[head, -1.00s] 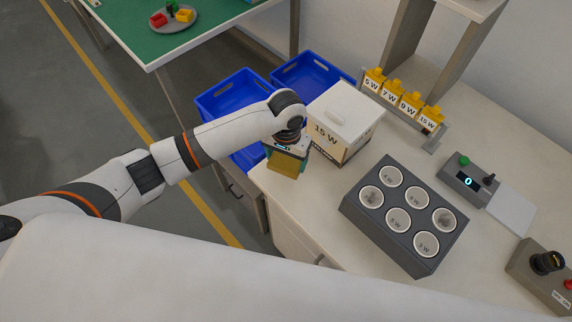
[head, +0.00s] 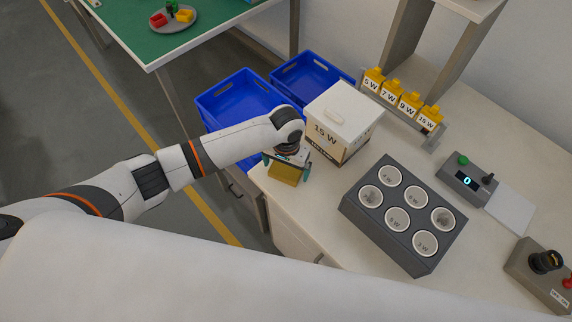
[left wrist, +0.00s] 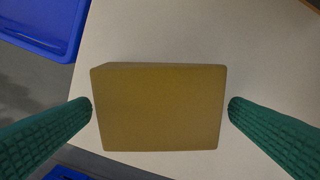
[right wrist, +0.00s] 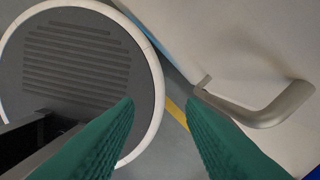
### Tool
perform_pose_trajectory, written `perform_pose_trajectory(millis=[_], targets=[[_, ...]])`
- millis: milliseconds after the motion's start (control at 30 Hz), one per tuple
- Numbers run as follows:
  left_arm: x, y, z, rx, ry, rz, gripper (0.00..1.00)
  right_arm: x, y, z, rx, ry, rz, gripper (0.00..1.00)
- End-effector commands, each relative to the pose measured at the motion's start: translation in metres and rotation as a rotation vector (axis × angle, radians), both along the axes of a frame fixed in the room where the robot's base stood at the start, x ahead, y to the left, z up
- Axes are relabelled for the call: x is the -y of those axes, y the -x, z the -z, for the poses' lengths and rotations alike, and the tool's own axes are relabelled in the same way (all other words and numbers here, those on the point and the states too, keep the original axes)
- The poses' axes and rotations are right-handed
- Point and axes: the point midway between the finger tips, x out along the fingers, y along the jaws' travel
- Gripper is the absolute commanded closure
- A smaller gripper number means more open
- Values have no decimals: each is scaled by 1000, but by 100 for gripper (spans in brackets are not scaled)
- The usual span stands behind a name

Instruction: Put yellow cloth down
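The yellow cloth (head: 284,174), a folded block, rests on the pale worktop near its left corner, beside the 15 W box. My left gripper (head: 287,164) is directly above it with its fingers spread to either side. In the left wrist view the cloth (left wrist: 160,108) lies between the two green fingers, which stand just off its left and right sides. My right gripper (right wrist: 160,102) shows only in its wrist view, open with nothing between its fingers.
The white 15 W box (head: 340,118) stands close behind the cloth. Blue crates (head: 240,97) are beyond the table's left edge. A dark tray of round sockets (head: 405,215) is to the right. A metal handle (right wrist: 265,105) is near my right gripper.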

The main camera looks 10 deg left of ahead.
Motion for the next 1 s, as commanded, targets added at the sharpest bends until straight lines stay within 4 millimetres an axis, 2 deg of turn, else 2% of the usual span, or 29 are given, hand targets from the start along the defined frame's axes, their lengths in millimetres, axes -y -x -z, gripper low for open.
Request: perform_pose_trajectory(millis=[167, 267, 700, 833, 1000], targets=[[0, 0, -3, 1, 0, 0, 0, 1, 0, 0, -1, 1, 0, 64], [0, -1, -12, 2, 2, -1, 0, 2, 1, 0, -2, 2, -1, 64], [1, -1, -100, 3, 2, 0, 0, 5, 1, 5, -1, 7, -2, 64], [1, -1, -115, 1, 1, -1, 0, 5, 0, 6, -1, 7, -2, 64], [1, 0, -124, 0, 1, -1, 0, 5, 0, 7, -1, 6, -3, 64]])
